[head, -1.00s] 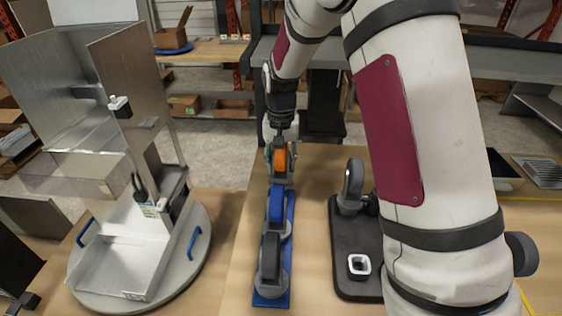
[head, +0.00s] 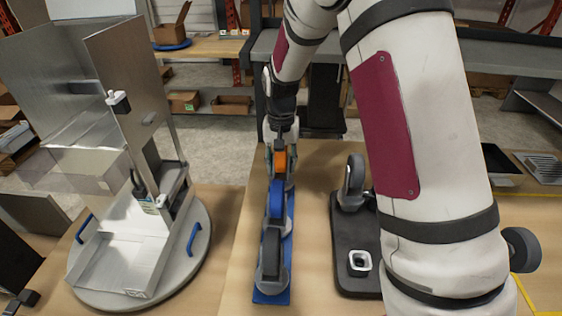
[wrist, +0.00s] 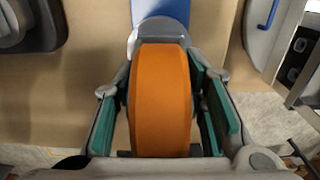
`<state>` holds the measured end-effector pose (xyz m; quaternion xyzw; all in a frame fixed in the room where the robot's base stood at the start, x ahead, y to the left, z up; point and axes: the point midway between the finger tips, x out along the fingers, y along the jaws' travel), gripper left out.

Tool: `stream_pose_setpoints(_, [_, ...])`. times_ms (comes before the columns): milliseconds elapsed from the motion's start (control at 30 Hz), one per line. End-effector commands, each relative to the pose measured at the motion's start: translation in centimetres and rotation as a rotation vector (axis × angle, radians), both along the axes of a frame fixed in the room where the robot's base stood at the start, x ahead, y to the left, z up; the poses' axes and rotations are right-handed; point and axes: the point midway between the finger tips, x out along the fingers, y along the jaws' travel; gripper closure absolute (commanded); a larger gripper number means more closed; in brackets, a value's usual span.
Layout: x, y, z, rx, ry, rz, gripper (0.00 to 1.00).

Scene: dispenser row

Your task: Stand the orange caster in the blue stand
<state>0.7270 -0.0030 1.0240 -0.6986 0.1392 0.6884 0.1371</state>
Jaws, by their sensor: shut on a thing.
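The orange caster (head: 280,163) is between the fingers of my gripper (head: 279,158), over or at the far end of the blue stand (head: 270,298). In the wrist view its orange wheel (wrist: 160,100) fills the space between the green-padded fingers of my gripper (wrist: 165,112). A blue piece of the stand (wrist: 160,12) shows just beyond the wheel there. The stand also holds a blue-wheeled caster (head: 276,200) and a dark-wheeled caster (head: 271,253) in a row toward me. The orange caster's base is hidden, so I cannot tell whether it touches the stand.
A black plate (head: 352,235) with a grey caster (head: 352,183) and a small white-rimmed socket (head: 360,262) lies right of the stand. A metal dispenser (head: 125,235) on a round turntable (head: 195,262) stands at left. Bare tabletop lies between turntable and stand.

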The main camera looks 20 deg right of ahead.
Motion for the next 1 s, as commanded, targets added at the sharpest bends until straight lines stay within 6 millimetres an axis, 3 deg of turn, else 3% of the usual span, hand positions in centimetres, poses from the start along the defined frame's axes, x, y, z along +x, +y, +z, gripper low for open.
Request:
stream_pose_setpoints(700, [0.1,0.0,-1.6,0.001,-0.001,0.000,1.00])
stream_pose_setpoints(733, [0.1,0.0,-1.6,0.000,-0.002,0.000,0.58])
stream_pose_setpoints(800, [0.1,0.0,-1.5,0.000,-0.002,0.000,0.42])
stream_pose_setpoints(1000, [0.0,0.0,-1.5,0.001,-0.001,0.000,0.39])
